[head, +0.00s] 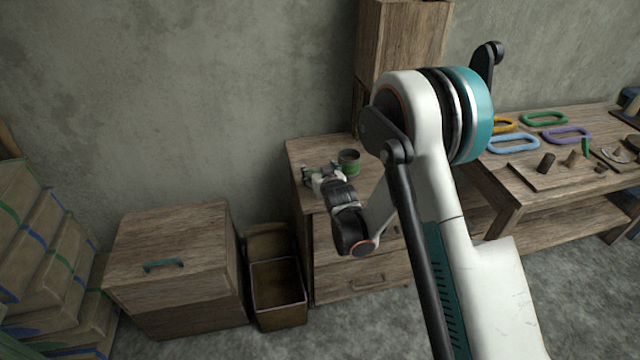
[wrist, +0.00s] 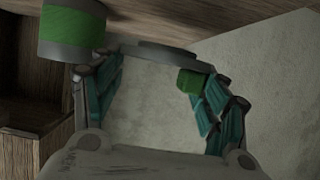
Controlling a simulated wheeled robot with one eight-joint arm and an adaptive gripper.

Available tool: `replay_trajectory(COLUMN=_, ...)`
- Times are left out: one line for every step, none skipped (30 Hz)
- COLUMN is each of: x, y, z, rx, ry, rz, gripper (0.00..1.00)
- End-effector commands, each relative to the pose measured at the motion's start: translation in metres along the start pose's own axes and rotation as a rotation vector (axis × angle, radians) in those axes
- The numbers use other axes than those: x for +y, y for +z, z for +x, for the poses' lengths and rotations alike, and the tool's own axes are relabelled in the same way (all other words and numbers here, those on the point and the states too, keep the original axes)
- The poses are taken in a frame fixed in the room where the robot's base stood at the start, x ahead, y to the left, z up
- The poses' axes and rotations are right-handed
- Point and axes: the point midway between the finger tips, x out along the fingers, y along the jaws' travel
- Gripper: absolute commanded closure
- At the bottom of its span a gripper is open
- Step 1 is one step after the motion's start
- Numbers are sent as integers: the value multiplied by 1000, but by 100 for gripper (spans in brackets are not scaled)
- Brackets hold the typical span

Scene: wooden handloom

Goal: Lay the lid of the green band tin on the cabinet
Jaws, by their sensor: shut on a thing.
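The green band tin (head: 349,162) stands upright on the wooden cabinet (head: 300,150), near its back right. In the wrist view the tin (wrist: 72,32) is at the upper left, grey with a broad green band. My gripper (head: 309,174) is left of the tin, low over the cabinet top. In the wrist view its teal-padded fingers (wrist: 155,68) are spread around a flat grey lid (wrist: 150,50) and shut on it. A small green piece (wrist: 190,81) shows by the right fingertip; I cannot tell if it belongs to the lid. The gap between lid and cabinet top is not clear.
A tall wooden box (head: 402,45) rises behind the cabinet. A lidded chest (head: 170,250) and an open bin (head: 278,290) stand to the left. A workbench (head: 520,190) with coloured rings is at right. The cabinet's front left top looks clear.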

Motion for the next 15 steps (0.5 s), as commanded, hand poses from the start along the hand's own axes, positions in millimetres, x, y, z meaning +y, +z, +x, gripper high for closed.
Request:
replay_trajectory(x=0, y=6, z=2, rx=0, ry=0, rz=0, gripper=52)
replay_trajectory(x=0, y=10, z=4, rx=0, ry=0, rz=0, gripper=52)
replay_trajectory(x=0, y=16, z=6, rx=0, ry=0, rz=0, gripper=52)
replay_trajectory(x=0, y=20, z=8, rx=0, ry=0, rz=0, gripper=52)
replay_trajectory(x=0, y=25, z=10, rx=0, ry=0, rz=0, gripper=52)
replay_trajectory(x=0, y=30, z=13, rx=0, ry=0, rz=0, gripper=52)
replay_trajectory(x=0, y=33, z=14, rx=0, ry=0, rz=0, gripper=52)
replay_trajectory(x=0, y=36, z=15, rx=0, ry=0, rz=0, gripper=52)
replay_trajectory(x=0, y=37, z=15, rx=0, ry=0, rz=0, gripper=52)
replay_trajectory(x=0, y=37, z=15, rx=0, ry=0, rz=0, gripper=52)
replay_trajectory(x=0, y=37, z=15, rx=0, ry=0, rz=0, gripper=52)
replay_trajectory(x=0, y=36, z=15, rx=0, ry=0, rz=0, gripper=52)
replay_trajectory(x=0, y=36, z=15, rx=0, ry=0, rz=0, gripper=52)
replay_trajectory(x=0, y=36, z=15, rx=0, ry=0, rz=0, gripper=52)
replay_trajectory(x=0, y=36, z=15, rx=0, ry=0, rz=0, gripper=52)
